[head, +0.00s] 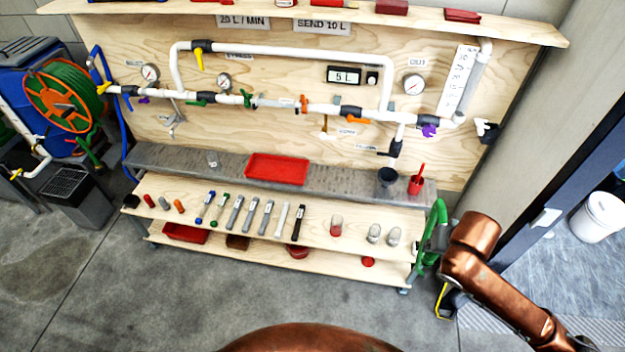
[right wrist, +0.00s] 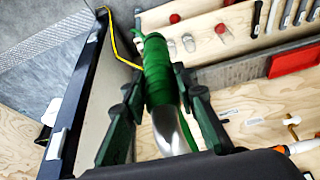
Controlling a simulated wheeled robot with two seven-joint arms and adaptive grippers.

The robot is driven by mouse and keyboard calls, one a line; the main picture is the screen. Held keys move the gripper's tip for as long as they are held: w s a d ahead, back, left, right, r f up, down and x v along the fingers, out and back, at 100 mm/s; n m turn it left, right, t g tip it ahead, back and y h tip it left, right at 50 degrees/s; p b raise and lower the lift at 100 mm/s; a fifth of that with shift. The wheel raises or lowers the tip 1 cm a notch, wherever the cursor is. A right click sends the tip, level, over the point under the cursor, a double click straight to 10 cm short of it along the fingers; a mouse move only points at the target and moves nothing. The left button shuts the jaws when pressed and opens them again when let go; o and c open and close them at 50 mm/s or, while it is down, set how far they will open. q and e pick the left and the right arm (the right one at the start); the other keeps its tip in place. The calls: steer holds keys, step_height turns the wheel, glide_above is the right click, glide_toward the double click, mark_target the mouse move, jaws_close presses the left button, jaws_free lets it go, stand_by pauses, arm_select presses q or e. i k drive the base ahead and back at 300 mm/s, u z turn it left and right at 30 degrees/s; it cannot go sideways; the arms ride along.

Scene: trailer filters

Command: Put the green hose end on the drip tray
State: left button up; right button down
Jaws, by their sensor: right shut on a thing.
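The green hose end (right wrist: 158,68) is held between the dark green fingers of my right gripper (right wrist: 160,88) in the right wrist view. A bright metal nozzle part (right wrist: 172,130) shows at its near end. In the head view a green hose (head: 438,225) loops beside the right end of the shelves, next to my copper right arm; the gripper is not clearly visible there. A red tray (head: 277,169), apparently the drip tray, lies flat and empty on the grey ledge below the pipes. My left gripper is not in view.
A black funnel (head: 387,177) and a red cup (head: 416,185) stand right of the tray. Several tools and glass jars line the wooden shelf (head: 330,240) below.

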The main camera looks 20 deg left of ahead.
mark_target(354, 190)
steer(key=u, duration=0.9)
steer(key=i, duration=1.55)
steer(key=z, duration=0.8)
